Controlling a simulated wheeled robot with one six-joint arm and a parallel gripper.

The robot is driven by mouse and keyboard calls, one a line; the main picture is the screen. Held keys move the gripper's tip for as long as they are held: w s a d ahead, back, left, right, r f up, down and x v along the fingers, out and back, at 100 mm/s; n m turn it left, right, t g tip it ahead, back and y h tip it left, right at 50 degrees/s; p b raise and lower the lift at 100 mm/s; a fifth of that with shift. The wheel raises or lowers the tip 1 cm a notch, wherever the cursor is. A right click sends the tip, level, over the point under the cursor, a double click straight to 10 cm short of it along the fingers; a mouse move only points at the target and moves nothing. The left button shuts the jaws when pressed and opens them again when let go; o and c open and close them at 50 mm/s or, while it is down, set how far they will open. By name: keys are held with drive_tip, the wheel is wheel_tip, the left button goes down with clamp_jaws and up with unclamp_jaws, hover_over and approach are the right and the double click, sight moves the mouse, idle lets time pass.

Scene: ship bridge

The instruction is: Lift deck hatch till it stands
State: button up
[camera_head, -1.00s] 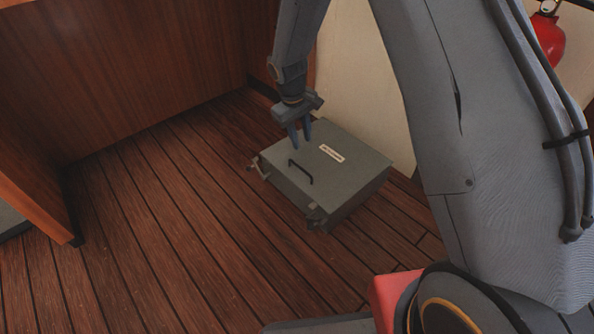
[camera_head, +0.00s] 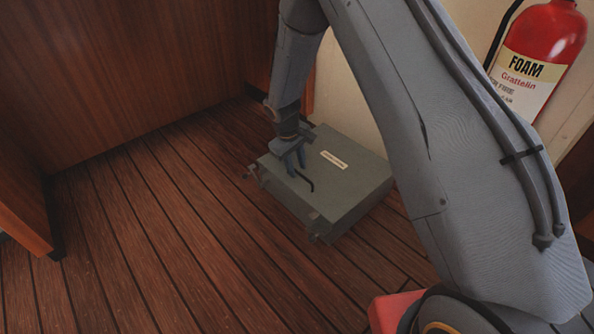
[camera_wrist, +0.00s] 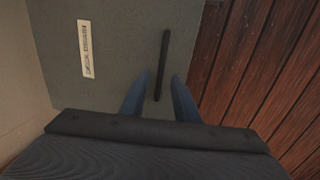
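The deck hatch (camera_head: 345,190) is a grey box-like unit with a flat lid, lying closed on the wooden floor by the pale wall. A black bar handle (camera_head: 306,181) sits near the lid's left edge; in the wrist view the handle (camera_wrist: 162,65) runs lengthwise on the grey lid (camera_wrist: 120,40). My gripper (camera_head: 294,172) is over the lid at the handle's far end. In the wrist view its two blue fingers (camera_wrist: 157,85) are apart, one on each side of the handle's near end. I cannot tell whether they touch it. A white label (camera_head: 333,159) lies on the lid.
Latch-like fittings (camera_head: 318,222) stick out from the hatch's near left side. Wooden panelling (camera_head: 120,70) stands behind on the left. A red fire extinguisher (camera_head: 545,50) hangs at the upper right. The plank floor (camera_head: 170,240) left of the hatch is clear.

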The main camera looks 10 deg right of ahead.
drive_tip(key=shift+d+f, duration=0.1)
drive_tip(key=shift+f, duration=0.3)
drive_tip(key=shift+c, duration=0.4)
clamp_jaws()
drive_tip(key=shift+r, duration=0.2)
